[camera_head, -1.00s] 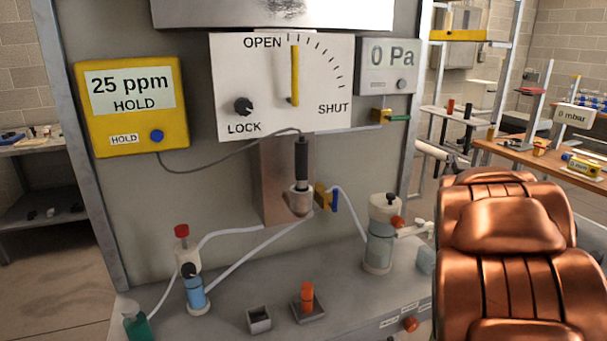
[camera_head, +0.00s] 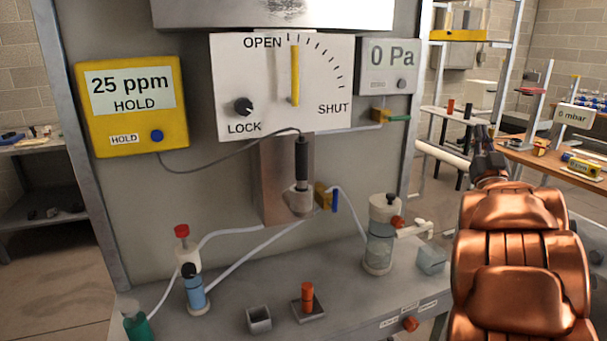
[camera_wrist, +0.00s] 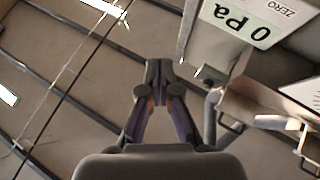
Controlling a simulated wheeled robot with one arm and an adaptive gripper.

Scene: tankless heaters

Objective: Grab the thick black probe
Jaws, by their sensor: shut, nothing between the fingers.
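The thick black probe (camera_head: 301,158) stands upright in a grey metal cup-shaped holder (camera_head: 299,200) on the front of the panel, below the OPEN/SHUT dial. A dark cable runs from its top to the yellow 25 ppm meter (camera_head: 132,104). My gripper (camera_head: 482,128) is to the right of the probe, well apart from it, above my copper-coloured arm. In the wrist view my gripper (camera_wrist: 160,68) has its dark fingertips together with nothing between them. The probe is not visible in the wrist view.
The 0 Pa gauge (camera_head: 388,66) is on the panel between probe and arm. A capped clear bottle (camera_head: 380,240) with a white side tap stands on the bench ledge (camera_head: 350,300). An orange peg (camera_head: 307,296) and a small grey open box (camera_head: 259,319) are below the probe.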

